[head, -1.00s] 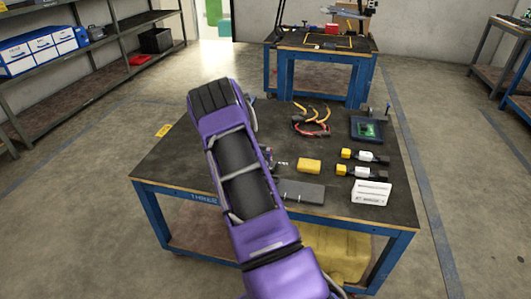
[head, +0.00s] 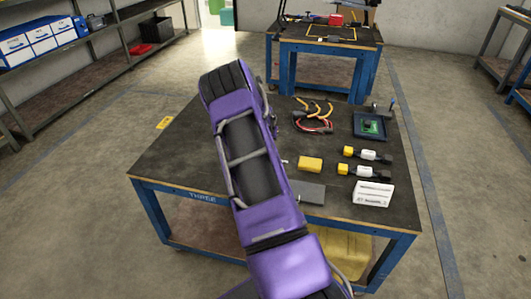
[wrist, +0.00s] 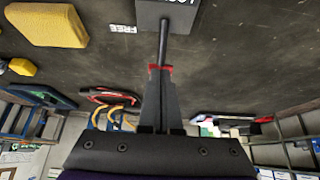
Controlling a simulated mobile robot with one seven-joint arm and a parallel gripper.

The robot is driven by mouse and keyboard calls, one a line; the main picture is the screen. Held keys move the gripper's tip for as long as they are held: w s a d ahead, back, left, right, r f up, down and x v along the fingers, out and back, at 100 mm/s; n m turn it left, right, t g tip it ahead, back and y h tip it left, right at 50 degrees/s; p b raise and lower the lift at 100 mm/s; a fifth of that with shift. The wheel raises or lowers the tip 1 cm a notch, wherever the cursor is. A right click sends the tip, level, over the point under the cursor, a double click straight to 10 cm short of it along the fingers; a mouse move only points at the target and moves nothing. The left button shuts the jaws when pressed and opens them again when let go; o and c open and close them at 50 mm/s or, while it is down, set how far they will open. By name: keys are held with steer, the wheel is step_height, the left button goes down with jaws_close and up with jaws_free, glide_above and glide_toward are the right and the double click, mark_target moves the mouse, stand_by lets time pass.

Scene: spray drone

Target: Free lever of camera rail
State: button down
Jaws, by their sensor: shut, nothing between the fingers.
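In the wrist view a grey block (wrist: 168,14) with partly cut-off white lettering sits at the top edge. A thin dark lever (wrist: 163,42) sticks out of it towards my gripper (wrist: 160,70). My gripper's red-tipped fingers are together at the lever's free end. I cannot tell whether they touch it, and nothing shows held between them. A white FREE label (wrist: 123,29) lies on the dark tabletop beside the block. In the head view my purple arm hides the gripper and lever.
The dark table (head: 170,165) also bears a yellow block (head: 310,164), a flat grey box (head: 308,192), a white box (head: 372,194), yellow-tipped connectors (head: 365,172), looped cables (head: 313,122) and a dark device with a green board (head: 372,126). Its left part is clear.

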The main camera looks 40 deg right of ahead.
steer(key=shift+s+a+f, duration=0.1)
steer(key=shift+a, duration=0.05)
steer(key=shift+s+a+f+b, duration=0.3)
steer(key=shift+s+a, duration=0.05)
steer(key=shift+a, duration=0.05)
stand_by(0.4)
steer(key=w+d+r+p+v, duration=0.1)
steer(key=d+p+v, duration=0.1)
steer(key=v, duration=1.1)
steer(key=shift+w+r, duration=0.15)
steer(key=shift+r, duration=0.45)
steer(key=shift+a, duration=0.1)
